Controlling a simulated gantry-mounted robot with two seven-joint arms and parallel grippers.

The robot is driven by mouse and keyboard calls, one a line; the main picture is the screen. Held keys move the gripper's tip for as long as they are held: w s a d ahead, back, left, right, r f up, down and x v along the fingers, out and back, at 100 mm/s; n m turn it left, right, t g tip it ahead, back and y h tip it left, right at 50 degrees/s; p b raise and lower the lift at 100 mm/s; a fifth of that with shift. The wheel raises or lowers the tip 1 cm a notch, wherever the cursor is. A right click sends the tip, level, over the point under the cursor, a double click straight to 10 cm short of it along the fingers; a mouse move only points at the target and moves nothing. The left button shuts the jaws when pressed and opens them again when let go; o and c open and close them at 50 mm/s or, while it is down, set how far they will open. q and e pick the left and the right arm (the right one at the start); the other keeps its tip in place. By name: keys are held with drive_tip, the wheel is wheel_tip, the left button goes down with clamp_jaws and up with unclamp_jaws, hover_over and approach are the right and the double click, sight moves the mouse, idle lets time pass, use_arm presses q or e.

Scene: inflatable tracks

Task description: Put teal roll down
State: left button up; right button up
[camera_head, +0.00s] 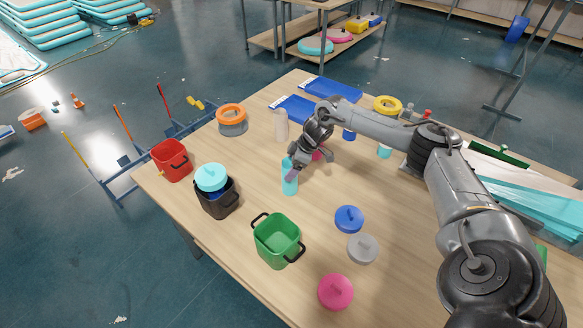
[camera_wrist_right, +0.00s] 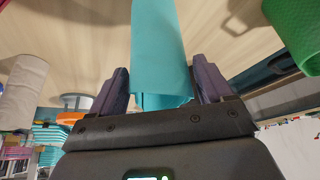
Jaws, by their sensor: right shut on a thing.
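The teal roll (camera_head: 289,180) is upright over the table, between the black pot and the middle of the table. My right gripper (camera_head: 293,172) reaches in from the right and is shut on the roll. In the right wrist view the teal roll (camera_wrist_right: 158,45) sits between the two dark fingers (camera_wrist_right: 163,88). I cannot tell whether its lower end touches the tabletop. My left gripper does not show.
A black pot (camera_head: 217,201) with a teal lid stands left, a green pot (camera_head: 277,241) in front. Blue (camera_head: 349,219), grey (camera_head: 362,248) and pink (camera_head: 335,292) lids lie to the front right. A white roll (camera_head: 281,125) stands behind. Bare tabletop surrounds the teal roll.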

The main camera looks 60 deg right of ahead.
drive_tip(key=shift+f, duration=0.35)
drive_tip(key=o, duration=1.2)
drive_tip(key=shift+f, duration=0.1)
drive_tip(key=shift+o, duration=0.2)
drive_tip(key=v, duration=1.2)
drive_tip(key=shift+r, duration=0.2)
